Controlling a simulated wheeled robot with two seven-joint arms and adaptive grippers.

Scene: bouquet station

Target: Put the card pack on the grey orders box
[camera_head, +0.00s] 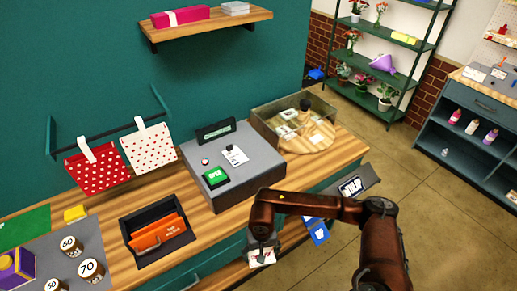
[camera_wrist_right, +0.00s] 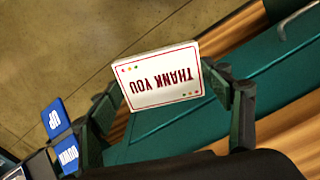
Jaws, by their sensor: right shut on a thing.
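The card pack (camera_wrist_right: 160,77) is white with a red border and "THANK YOU" print, upside down in the right wrist view. My right gripper (camera_wrist_right: 166,88) is shut on it, with one finger at each side. In the head view the pack (camera_head: 262,258) shows below my right gripper (camera_head: 262,243), at the counter's front edge. The grey orders box (camera_head: 240,190) stands on the counter, behind and left of the gripper. A green block (camera_head: 215,178), a white paper (camera_head: 235,156) and a black sign (camera_head: 216,131) are on its top. My left gripper is not in view.
A glass-sided case (camera_head: 290,122) stands right of the grey box. A black tray (camera_head: 150,216) with an orange item stands to its left. Blue "UP" and "DOWN" buttons (camera_wrist_right: 56,118) are near the right gripper. The box top's right front part is clear.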

